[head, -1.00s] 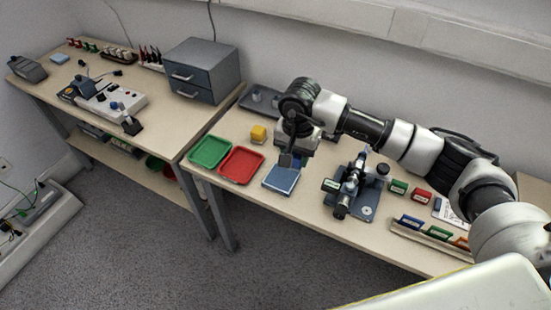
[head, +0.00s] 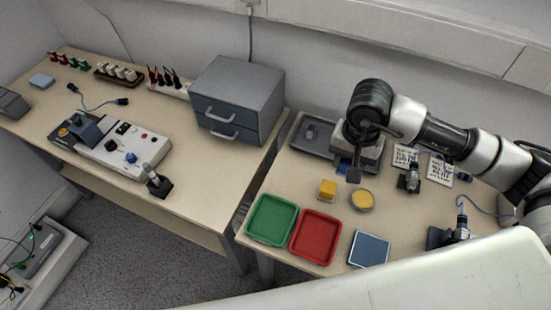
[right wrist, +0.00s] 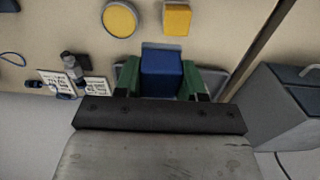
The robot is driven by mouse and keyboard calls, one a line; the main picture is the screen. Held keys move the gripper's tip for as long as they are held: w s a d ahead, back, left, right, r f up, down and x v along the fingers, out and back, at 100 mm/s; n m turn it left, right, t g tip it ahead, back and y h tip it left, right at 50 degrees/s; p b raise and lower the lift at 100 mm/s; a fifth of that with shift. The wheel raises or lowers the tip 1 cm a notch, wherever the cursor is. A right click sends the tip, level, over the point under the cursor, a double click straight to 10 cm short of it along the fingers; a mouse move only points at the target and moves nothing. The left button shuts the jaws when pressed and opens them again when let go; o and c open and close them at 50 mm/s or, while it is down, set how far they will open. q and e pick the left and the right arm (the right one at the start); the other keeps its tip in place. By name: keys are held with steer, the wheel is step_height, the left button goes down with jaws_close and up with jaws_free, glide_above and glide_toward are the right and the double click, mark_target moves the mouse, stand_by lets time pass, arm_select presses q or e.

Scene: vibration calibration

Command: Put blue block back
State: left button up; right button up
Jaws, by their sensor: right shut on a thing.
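My right gripper (head: 354,172) is over the back of the right table, at the right end of a grey tray (head: 299,144). In the right wrist view the gripper (right wrist: 161,80) is shut on the blue block (right wrist: 161,70), between its two green-sided fingers. In the head view only a bit of the blue block (head: 343,164) shows beside the gripper. Grey tray edges show behind the fingers in the wrist view. I cannot tell whether the block touches the tray. My left gripper is not in view.
A yellow block (head: 327,188) and a yellow disc (head: 362,200) lie in front of the gripper. A green tray (head: 271,219), a red tray (head: 315,238) and a blue square pad (head: 369,249) line the front. A grey drawer cabinet (head: 238,100) stands at left.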

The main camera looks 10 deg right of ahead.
mark_target(294, 183)
steer(key=shift+w+a, duration=0.1)
steer(key=shift+a, duration=0.1)
steer(key=w+a+f, duration=0.1)
steer(key=a+f, duration=0.1)
steer(key=a, duration=0.1)
steer(key=w+a+f+p, duration=0.1)
steer(key=w+a+f, duration=0.1)
steer(key=a, duration=0.1)
steer(key=w+a+f, duration=0.1)
steer(key=a+f, duration=0.1)
steer(key=a, duration=0.1)
steer(key=shift+w+a+f+p, duration=0.2)
steer(key=shift+w+p, duration=0.15)
steer(key=shift+p, duration=0.05)
steer(key=shift+w+a+f, duration=0.15)
steer(key=shift+a+f, duration=0.05)
steer(key=shift+f, duration=0.3)
step_height(294, 183, down, 3)
steer(key=shift+f+p, duration=0.1)
steer(key=shift+p, duration=0.25)
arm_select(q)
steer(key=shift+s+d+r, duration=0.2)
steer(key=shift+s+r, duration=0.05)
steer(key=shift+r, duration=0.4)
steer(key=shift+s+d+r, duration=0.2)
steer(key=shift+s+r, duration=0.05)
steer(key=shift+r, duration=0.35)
arm_select(e)
steer(key=shift+f, duration=0.1)
